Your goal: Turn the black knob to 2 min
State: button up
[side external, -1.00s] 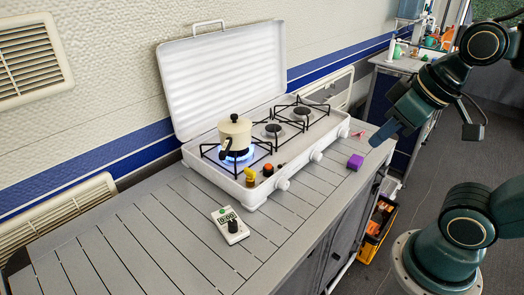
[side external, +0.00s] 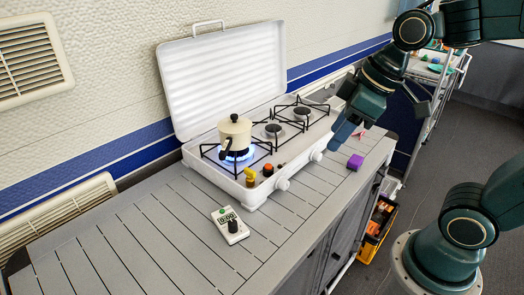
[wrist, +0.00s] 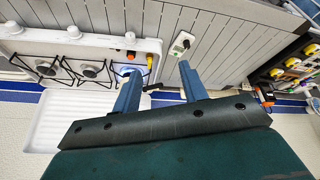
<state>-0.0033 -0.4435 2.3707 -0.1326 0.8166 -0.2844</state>
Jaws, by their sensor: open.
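A white timer (side external: 230,226) lies on the slatted counter in front of the stove. Its small display seems to read 10:00, though the digits are tiny. The black knob (side external: 232,226) sits on its face below the display; which way it points is too small to tell. In the wrist view the timer (wrist: 181,44) shows beyond the fingertips, close to the right finger. My gripper (side external: 342,138) is over the stove's right front side, well away from the timer. In the wrist view my gripper (wrist: 158,75) has its fingers spread with nothing between them.
A white stove (side external: 255,185) with a raised lid (side external: 225,80) stands behind the timer. A cream pot (side external: 235,133) sits over a lit blue flame. Small yellow (side external: 250,174) and orange-topped (side external: 268,168) items stand at its front. A purple block (side external: 355,162) lies right. The counter's left is clear.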

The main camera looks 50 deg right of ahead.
jog(key=w+a+f+n+g+y, duration=0.2)
jog(key=w+a+f+n, duration=0.3)
jog(key=w, duration=0.4)
jog(key=n+g+y, duration=0.1)
jog(key=n, duration=0.4)
send_near(233, 221)
jog(key=v, duration=0.5)
jog(key=shift+w+d+f, duration=0.1)
jog(key=shift+w+d, duration=0.05)
jog(key=shift+d, duration=0.05)
jog(key=shift+a+x, duration=0.2)
jog(key=shift+x, duration=6.65)
jog(key=shift+c, duration=0.2)
grip_shut()
